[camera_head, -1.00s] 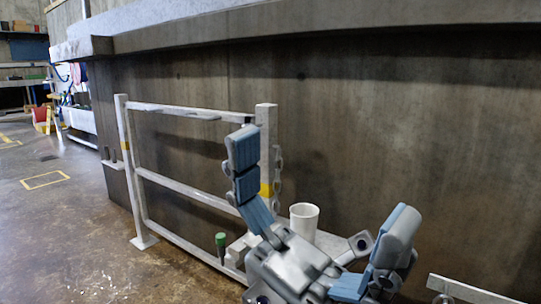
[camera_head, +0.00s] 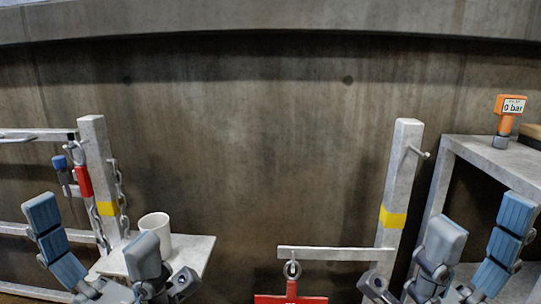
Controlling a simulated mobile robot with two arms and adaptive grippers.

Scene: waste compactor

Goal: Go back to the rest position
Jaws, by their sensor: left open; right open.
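My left gripper (camera_head: 92,226) is open at the lower left, its two blue-grey fingers spread wide with nothing between them. One finger overlaps the small shelf in the picture, in front of the white cup. My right gripper (camera_head: 482,222) is open and empty at the lower right, in front of the grey frame. The white cup (camera_head: 157,223) stands upright on the small white shelf (camera_head: 200,243), partly hidden by a left finger. Both wrists are cut off by the lower edge.
A white gate post (camera_head: 100,165) at left carries a chain (camera_head: 122,190) and a red lock-like part (camera_head: 83,181). A white bar (camera_head: 335,254) runs to the right post (camera_head: 403,165); a red sign (camera_head: 290,299) hangs from it.

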